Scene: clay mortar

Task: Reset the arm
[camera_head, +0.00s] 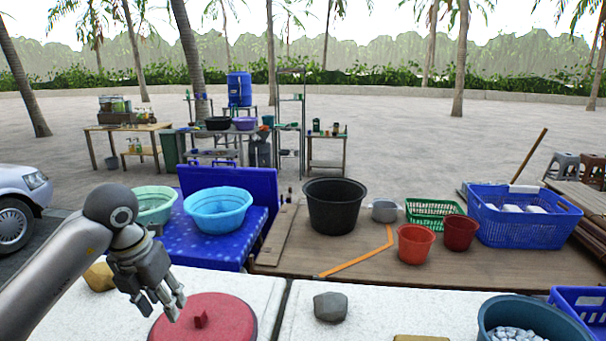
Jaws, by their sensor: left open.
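My left arm comes in from the left, and its gripper (168,304) is open and empty. It hangs above the white tabletop (262,290), at the upper left of a round red lid (222,322) with a small knob. I cannot tell whether the fingertips touch the lid; they overlap its left edge in the picture. My right arm and gripper are not in view.
A grey stone (330,307) sits on the right white slab. A teal basin (530,322) with white pieces is at the lower right. Behind are a black bucket (335,207), red pots (415,244), a blue basket (520,222) and a light blue basin (217,212).

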